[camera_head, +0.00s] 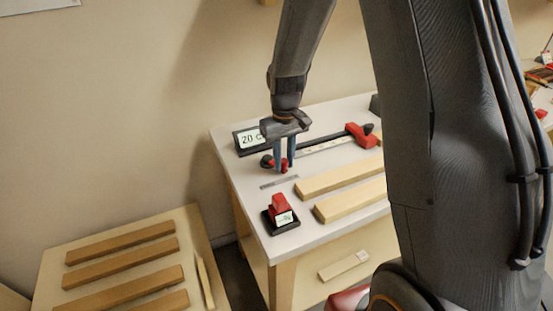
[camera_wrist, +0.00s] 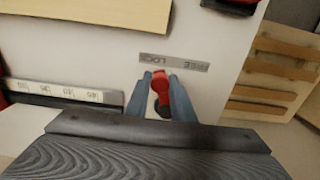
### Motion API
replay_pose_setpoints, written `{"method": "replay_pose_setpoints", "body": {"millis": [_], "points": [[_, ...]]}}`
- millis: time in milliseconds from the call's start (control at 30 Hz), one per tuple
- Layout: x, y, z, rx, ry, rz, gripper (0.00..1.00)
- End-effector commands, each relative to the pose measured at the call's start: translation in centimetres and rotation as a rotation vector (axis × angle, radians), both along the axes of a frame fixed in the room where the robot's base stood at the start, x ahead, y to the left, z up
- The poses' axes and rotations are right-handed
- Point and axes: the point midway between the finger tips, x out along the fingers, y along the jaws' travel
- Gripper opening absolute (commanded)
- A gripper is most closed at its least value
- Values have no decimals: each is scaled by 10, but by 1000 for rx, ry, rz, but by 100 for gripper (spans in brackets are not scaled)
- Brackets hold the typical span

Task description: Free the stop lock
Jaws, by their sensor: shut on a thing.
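The stop's lock lever (camera_wrist: 160,84) is red, with a dark part beside its base. In the wrist view it stands between the two fingers of my gripper (camera_wrist: 168,84), which is shut on it. Its tip lies nearest the LOCK word of the grey FREE/LOCK label plate (camera_wrist: 174,62), which appears upside down. In the head view my gripper (camera_head: 284,165) points down at the near left end of the scale rail (camera_head: 325,143). The red and black stop (camera_head: 267,161) shows there, partly hidden by the fingers. The label plate (camera_head: 279,182) lies just in front.
A display (camera_head: 247,140) reading "20" and a cut-off letter stands behind my gripper. A red and black block (camera_head: 360,134) sits at the rail's far end. A red device (camera_head: 281,211) stands near the front left corner. Wooden boards (camera_head: 340,177) lie at right; more lie on the lower table.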

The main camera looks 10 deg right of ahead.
Motion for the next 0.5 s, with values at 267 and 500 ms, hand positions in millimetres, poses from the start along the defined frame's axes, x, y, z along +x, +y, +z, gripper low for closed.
{"method": "replay_pose_setpoints", "body": {"millis": [267, 500], "points": [[-3, 8, 0, 0, 0, 1, 15], [-7, 18, 0, 0, 0, 1, 15]]}}
